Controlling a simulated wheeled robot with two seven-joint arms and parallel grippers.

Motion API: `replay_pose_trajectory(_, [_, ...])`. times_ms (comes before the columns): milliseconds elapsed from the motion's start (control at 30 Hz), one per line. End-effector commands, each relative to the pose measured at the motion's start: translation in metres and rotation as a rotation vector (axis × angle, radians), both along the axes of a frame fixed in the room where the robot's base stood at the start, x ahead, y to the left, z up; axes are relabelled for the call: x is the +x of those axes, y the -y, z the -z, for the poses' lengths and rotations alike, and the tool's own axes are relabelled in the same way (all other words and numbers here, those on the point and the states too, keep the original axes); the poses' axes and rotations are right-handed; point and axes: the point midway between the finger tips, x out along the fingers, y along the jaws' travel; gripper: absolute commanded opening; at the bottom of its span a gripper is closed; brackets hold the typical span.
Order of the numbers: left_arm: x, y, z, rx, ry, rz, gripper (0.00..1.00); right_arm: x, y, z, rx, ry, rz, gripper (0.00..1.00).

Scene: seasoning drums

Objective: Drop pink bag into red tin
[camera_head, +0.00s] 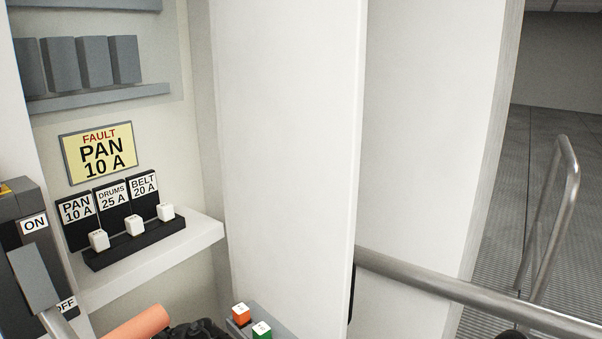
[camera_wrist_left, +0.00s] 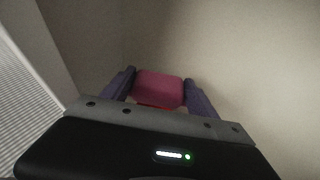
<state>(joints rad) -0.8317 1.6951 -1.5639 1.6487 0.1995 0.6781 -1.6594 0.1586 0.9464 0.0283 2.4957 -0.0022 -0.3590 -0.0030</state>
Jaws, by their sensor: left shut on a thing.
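In the left wrist view, my left gripper (camera_wrist_left: 160,84) has its two dark purple fingers on either side of a pink block-like bag (camera_wrist_left: 159,90) and is shut on it. A thin strip of red (camera_wrist_left: 155,107) shows just below the bag, mostly hidden by the gripper's body; I cannot tell whether it is the red tin. No tin can be made out in the head view. My right gripper is not in view.
The head view shows a fault sign (camera_head: 98,153), a shelf of labelled fuses (camera_head: 134,225) and an ON/OFF lever switch (camera_head: 35,265). An orange fuse (camera_head: 240,314) and a green one (camera_head: 262,330) sit at the bottom. A white panel (camera_head: 290,150) and metal rail (camera_head: 470,295) stand right.

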Motion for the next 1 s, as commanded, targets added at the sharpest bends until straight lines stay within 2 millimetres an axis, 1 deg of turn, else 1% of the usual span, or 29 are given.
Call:
replay_pose_trajectory(33, [0.0,0.0,0.007,0.001,-0.001,0.0,0.26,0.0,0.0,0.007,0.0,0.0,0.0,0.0])
replay_pose_trajectory(300, [0.0,0.0,0.038,0.002,-0.001,0.0,0.26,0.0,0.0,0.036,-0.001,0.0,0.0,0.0])
replay_pose_trajectory(433, [0.0,0.0,0.05,0.002,-0.001,0.0,0.26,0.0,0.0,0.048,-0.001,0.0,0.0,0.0])
replay_pose_trajectory(600, [0.0,0.0,0.057,0.001,0.0,0.001,0.26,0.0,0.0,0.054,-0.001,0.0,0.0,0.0])
replay_pose_trajectory(867, [0.0,0.0,0.056,0.001,0.0,0.0,0.26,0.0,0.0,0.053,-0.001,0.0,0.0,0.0])
replay_pose_trajectory(900, [0.0,0.0,0.056,0.001,0.0,0.0,0.69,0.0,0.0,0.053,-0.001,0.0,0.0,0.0])
replay_pose_trajectory(1000, [0.0,0.0,0.056,0.001,0.0,0.0,0.77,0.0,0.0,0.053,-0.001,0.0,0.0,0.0])
